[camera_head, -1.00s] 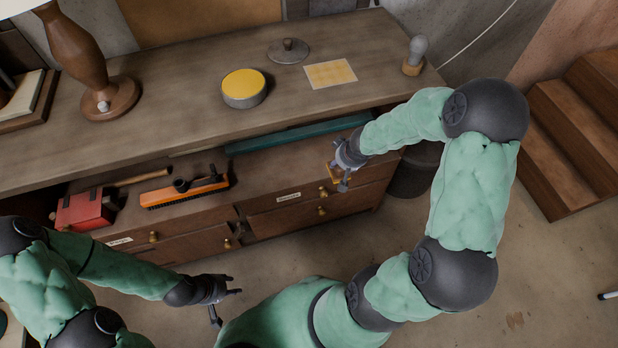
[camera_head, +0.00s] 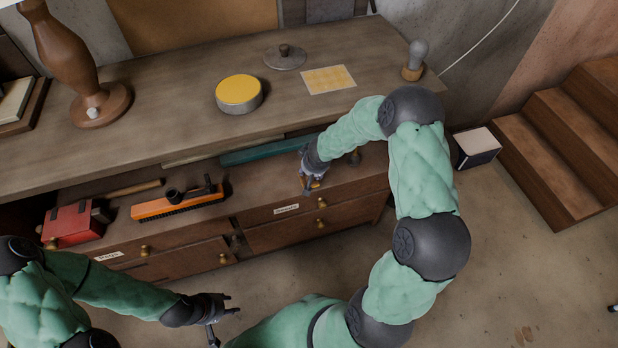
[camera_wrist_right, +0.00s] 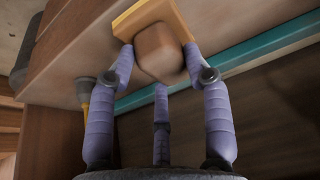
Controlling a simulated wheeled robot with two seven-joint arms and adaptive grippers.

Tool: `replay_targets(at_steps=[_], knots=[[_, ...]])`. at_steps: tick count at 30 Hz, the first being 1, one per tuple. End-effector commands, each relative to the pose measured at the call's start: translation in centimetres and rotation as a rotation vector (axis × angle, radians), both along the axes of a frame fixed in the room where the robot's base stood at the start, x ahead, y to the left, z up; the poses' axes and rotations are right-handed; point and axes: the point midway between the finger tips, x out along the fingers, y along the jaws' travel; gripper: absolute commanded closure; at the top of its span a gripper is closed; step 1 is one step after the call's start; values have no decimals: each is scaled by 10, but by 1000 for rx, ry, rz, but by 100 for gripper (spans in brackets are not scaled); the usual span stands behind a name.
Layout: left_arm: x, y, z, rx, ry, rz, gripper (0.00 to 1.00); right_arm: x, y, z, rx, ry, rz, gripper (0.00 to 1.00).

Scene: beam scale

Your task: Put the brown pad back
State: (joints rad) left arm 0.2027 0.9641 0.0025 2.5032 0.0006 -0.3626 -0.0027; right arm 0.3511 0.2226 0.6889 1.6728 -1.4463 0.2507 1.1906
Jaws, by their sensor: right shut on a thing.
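My right gripper (camera_head: 312,178) is at the open shelf under the worktop, shut on the brown pad. In the right wrist view the pad shows as a rounded brown block (camera_wrist_right: 158,52) on a flat tan plate (camera_wrist_right: 150,17), between the fingertips (camera_wrist_right: 158,62). In the head view the gripper mostly hides it; only a small orange-tan bit shows. Whether the pad touches the shelf cannot be told. My left gripper (camera_head: 226,318) is open and empty, low in front of the drawers.
A teal long object (camera_head: 262,150) lies at the back of the shelf. An orange brush (camera_head: 180,203) and a red box (camera_head: 70,223) lie to the left. The worktop holds a yellow-topped tin (camera_head: 239,94), a lid (camera_head: 285,58) and a yellow sheet (camera_head: 329,80).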

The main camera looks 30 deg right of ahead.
Motion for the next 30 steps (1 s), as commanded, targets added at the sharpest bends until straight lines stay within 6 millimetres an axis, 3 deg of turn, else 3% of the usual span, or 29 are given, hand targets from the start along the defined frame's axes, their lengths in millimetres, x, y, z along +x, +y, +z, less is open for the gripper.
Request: replay_targets(at_steps=[5, 12, 26, 27, 29, 30], knots=[[0, 0, -4, 0, 0, 0, 60, 7, 4, -10, 0, 0, 0, 90], [0, 0, -20, 0, 0, 0, 60, 9, 4, -40, 0, -1, -1, 90], [0, 0, -24, 0, 0, 0, 60, 9, 4, -44, 0, -2, -1, 90], [0, 0, -24, 0, 0, 0, 60, 9, 4, -44, 0, -1, -1, 47], [0, 0, -23, 0, 0, 0, 60, 9, 4, -43, 0, -1, 0, 30], [0, 0, -23, 0, 0, 0, 60, 9, 4, -43, 0, -1, 0, 26]])
